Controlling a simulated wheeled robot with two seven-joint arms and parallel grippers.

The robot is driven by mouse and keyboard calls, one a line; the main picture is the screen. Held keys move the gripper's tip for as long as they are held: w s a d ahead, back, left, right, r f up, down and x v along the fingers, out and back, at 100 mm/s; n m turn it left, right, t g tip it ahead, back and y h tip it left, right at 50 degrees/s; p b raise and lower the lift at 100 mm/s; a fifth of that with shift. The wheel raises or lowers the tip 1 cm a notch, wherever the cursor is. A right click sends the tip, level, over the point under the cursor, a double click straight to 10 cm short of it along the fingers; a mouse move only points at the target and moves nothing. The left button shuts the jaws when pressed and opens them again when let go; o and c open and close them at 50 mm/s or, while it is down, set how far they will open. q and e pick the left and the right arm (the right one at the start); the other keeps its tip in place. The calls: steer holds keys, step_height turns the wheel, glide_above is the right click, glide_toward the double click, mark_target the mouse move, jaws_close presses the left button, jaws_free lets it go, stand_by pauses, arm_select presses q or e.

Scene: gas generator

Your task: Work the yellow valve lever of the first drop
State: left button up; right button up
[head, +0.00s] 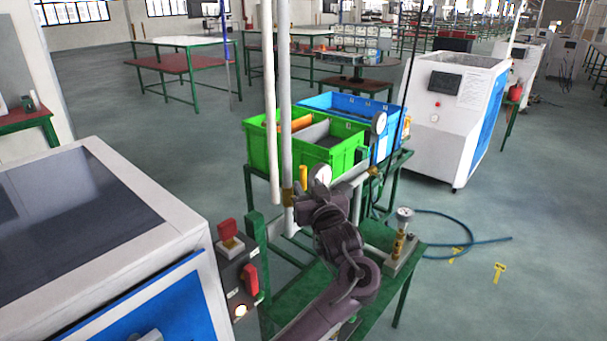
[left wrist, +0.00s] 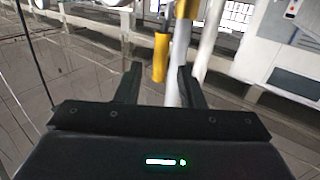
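A yellow valve lever (head: 303,176) stands upright beside the vertical pale pipe (head: 286,120), near a round white gauge (head: 322,174). My left gripper (head: 306,197) is close by it, just below in the head view; its fingers are hard to make out there. In the left wrist view my left gripper (left wrist: 160,80) has its two dark fingers spread apart with nothing held. The yellow lever (left wrist: 160,57) shows beyond and between the fingertips, with the pale pipe (left wrist: 180,60) to its right. No contact is visible. My right gripper is not in view.
Green (head: 258,148) and blue (head: 330,102) crates sit behind the pipe. A second gauge with a yellow part (head: 402,228) stands on the green bench (head: 290,303) at right. A red-switch box (head: 241,275) and white machine (head: 130,215) are at left. A blue hose (head: 460,242) lies on the floor.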

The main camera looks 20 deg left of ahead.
mark_target(304, 180)
arm_select(q)
steer(key=p+x, duration=0.1)
steer(key=x, duration=0.4)
steer(key=shift+w+a+f, duration=0.1)
steer(key=shift+w+a, duration=0.05)
jaws_close()
